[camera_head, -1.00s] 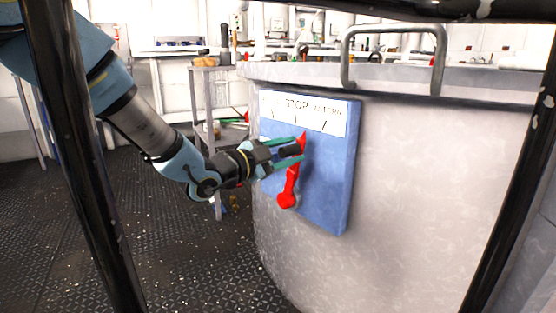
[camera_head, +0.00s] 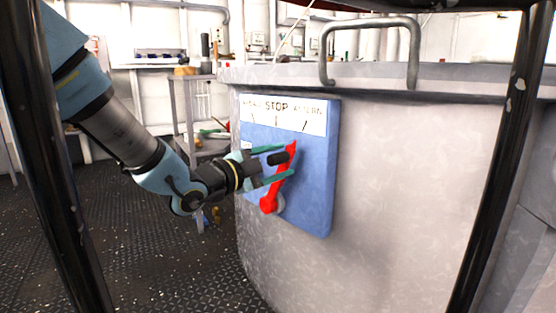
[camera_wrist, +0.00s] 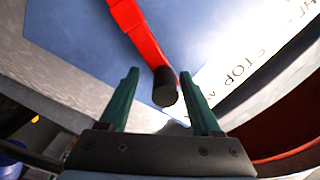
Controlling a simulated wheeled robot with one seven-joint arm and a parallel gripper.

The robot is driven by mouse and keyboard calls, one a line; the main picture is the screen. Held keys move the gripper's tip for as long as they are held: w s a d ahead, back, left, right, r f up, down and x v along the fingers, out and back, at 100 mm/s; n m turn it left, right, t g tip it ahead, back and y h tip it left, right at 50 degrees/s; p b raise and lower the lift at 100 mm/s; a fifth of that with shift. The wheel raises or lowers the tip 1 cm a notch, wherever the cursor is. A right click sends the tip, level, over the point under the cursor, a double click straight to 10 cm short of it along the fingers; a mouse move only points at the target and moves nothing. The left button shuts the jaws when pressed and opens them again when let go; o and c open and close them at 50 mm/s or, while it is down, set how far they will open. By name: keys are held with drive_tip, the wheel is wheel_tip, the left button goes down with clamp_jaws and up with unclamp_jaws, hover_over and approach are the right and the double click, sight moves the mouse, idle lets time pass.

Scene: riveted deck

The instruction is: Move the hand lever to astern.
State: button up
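The red hand lever (camera_head: 284,175) is mounted on a blue panel (camera_head: 318,190) fixed to a pale curved housing. It leans up and to the right, its tip between the STOP mark and the ASTERN mark of the white label plate (camera_head: 300,118). My gripper (camera_head: 288,160) is open, its teal fingers above and below the lever's black grip (camera_head: 278,158). In the wrist view the black grip (camera_wrist: 164,88) sits between the spread fingers, closer to the right one, with a clear gap to the left one. I cannot tell whether the right finger touches it.
A grey tube handrail (camera_head: 325,55) rises from the housing's top edge (camera_head: 440,80). Dark posts (camera_head: 500,170) stand close at both sides of the head view. A small grey shelf stand (camera_head: 180,110) is behind my arm. The deck (camera_head: 150,270) at lower left is clear.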

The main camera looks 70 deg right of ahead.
drive_tip(key=shift+s+r, duration=0.1)
drive_tip(key=shift+r, duration=0.05)
idle(0.3)
drive_tip(key=shift+w+a+r, duration=0.1)
drive_tip(key=shift+w+a, duration=0.1)
drive_tip(key=shift+a, duration=0.15)
drive_tip(key=p+v, duration=0.2)
drive_tip(key=v, duration=0.8)
